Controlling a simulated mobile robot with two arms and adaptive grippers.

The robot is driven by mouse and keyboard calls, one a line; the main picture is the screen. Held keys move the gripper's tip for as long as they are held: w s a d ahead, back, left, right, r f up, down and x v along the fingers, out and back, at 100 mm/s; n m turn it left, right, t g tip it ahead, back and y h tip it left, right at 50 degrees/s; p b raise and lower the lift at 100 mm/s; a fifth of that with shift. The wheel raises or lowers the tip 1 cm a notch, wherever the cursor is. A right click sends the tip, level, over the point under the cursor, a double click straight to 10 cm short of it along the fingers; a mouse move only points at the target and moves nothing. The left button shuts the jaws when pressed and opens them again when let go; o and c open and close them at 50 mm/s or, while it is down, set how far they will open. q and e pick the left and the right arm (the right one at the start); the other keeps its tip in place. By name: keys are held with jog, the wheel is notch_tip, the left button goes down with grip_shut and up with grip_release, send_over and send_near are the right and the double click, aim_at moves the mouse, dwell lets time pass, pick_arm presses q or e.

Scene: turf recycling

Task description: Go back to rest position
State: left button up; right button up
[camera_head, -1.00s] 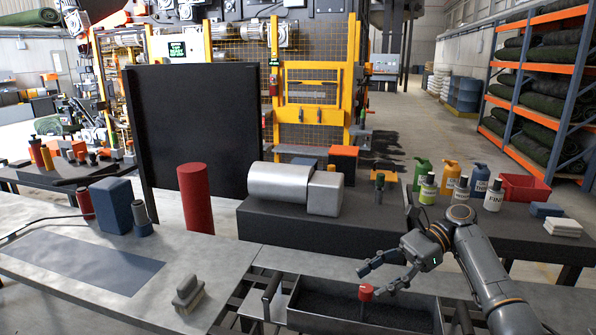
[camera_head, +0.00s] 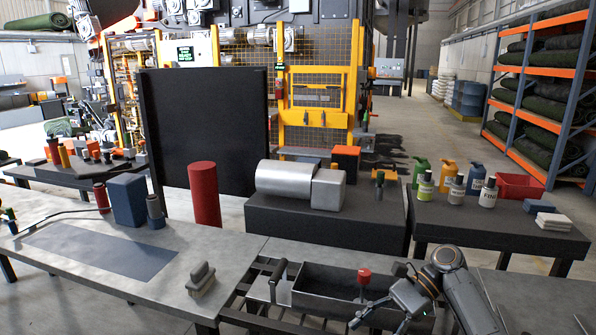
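My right gripper (camera_head: 380,322) comes in from the lower right, over the front right part of the dark tray (camera_head: 312,299). Its fingers are spread apart with nothing seen between them. A red-topped tool (camera_head: 364,276) with a dark shaft stands upright in the tray, just left of and behind the gripper body, apart from it. My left gripper and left arm are not in view.
A grey bench (camera_head: 70,280) on the left carries a blue box (camera_head: 128,199) and a grey block with a handle (camera_head: 201,279). A red cylinder (camera_head: 204,195) stands behind. A dark table (camera_head: 480,236) at right holds several bottles and a red bin (camera_head: 520,186).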

jog(key=s+a+f+n+t+h, duration=0.25)
jog(key=s+f+n+h, duration=0.45)
jog(key=s+f, duration=1.1)
jog(key=s+d+r+n+t+h, duration=0.1)
jog(key=s+d+n+t+h, duration=0.1)
jog(key=s+d+n, duration=0.3)
jog(key=s+d+r+n+t+h, duration=0.2)
jog(key=s+d+t, duration=0.1)
jog(key=s, duration=0.4)
notch_tip(320, 180, down, 28)
jog(key=s+g, duration=0.2)
jog(key=s+d+f, duration=0.3)
jog(key=s+f, duration=1.1)
jog(key=s, duration=0.2)
jog(key=shift+d+f+g, duration=0.15)
jog(key=shift+f+g, duration=0.2)
